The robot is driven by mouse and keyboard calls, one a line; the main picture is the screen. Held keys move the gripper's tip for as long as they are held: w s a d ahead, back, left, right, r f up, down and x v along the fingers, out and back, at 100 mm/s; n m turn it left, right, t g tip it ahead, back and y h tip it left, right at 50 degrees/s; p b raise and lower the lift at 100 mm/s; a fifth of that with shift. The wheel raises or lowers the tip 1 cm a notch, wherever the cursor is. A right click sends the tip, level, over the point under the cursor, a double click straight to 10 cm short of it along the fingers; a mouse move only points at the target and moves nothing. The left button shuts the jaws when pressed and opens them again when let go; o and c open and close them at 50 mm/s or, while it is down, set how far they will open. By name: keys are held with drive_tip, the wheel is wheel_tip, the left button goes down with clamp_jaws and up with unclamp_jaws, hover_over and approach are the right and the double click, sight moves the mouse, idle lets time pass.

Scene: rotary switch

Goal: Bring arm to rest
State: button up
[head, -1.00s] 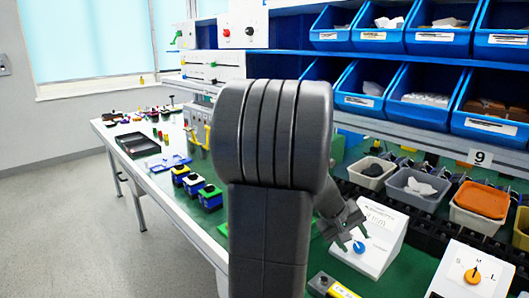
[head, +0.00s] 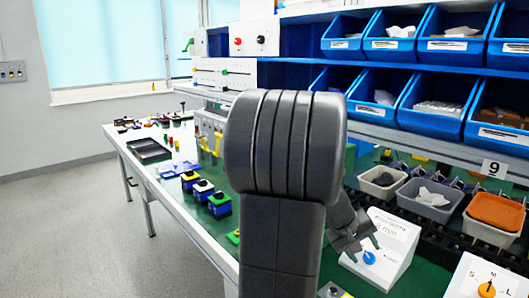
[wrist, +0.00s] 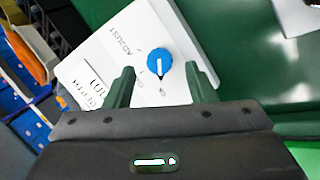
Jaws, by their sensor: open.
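My gripper (head: 357,238) is open and empty, just above and beside a white sloped switch box (head: 392,243) with a blue rotary knob (head: 369,257). In the wrist view the blue knob (wrist: 159,62) shows beyond my two fingertips (wrist: 160,80), between them in the picture. The knob's white pointer line is visible, with printed marks around it on the white face (wrist: 112,45). I see no clear contact between the fingers and the knob. My own arm hides part of the bench in the head view.
A second white box with an orange knob (head: 487,289) stands at the lower right. Grey bins (head: 424,199) and an orange-filled bin (head: 495,215) stand behind. Blue bins (head: 440,105) line the shelf above. Small blue and yellow blocks (head: 204,189) sit left of my arm.

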drive_tip(key=w+v, duration=0.1)
drive_tip(key=v, duration=0.5)
drive_tip(key=x, duration=0.5)
drive_tip(key=s+x, duration=0.1)
drive_tip(key=x, duration=0.1)
drive_tip(key=shift+d+f+b, duration=0.1)
drive_tip(key=shift+f+b, duration=0.2)
drive_tip(key=shift+b, duration=0.1)
drive_tip(key=shift+d+p, duration=0.25)
drive_tip(key=shift+p, duration=0.1)
drive_tip(key=shift+r+m+y+p, duration=0.25)
drive_tip(key=shift+m+p, duration=0.35)
drive_tip(key=shift+m, duration=0.3)
drive_tip(key=m+p, duration=0.1)
drive_tip(key=m, duration=0.1)
drive_tip(key=m+y+p, duration=0.1)
drive_tip(key=m+p, duration=0.1)
drive_tip(key=shift+d+y, duration=0.2)
drive_tip(key=shift+y, duration=0.05)
drive_tip(key=m+p, duration=0.2)
drive_tip(key=m+t+y+p, duration=0.1)
drive_tip(key=m+p, duration=0.2)
drive_tip(key=shift+s+d+r, duration=0.1)
drive_tip(key=shift+s, duration=0.1)
drive_tip(key=v, duration=1.3)
drive_tip(key=shift+s+d, duration=0.15)
drive_tip(key=shift+s, duration=0.1)
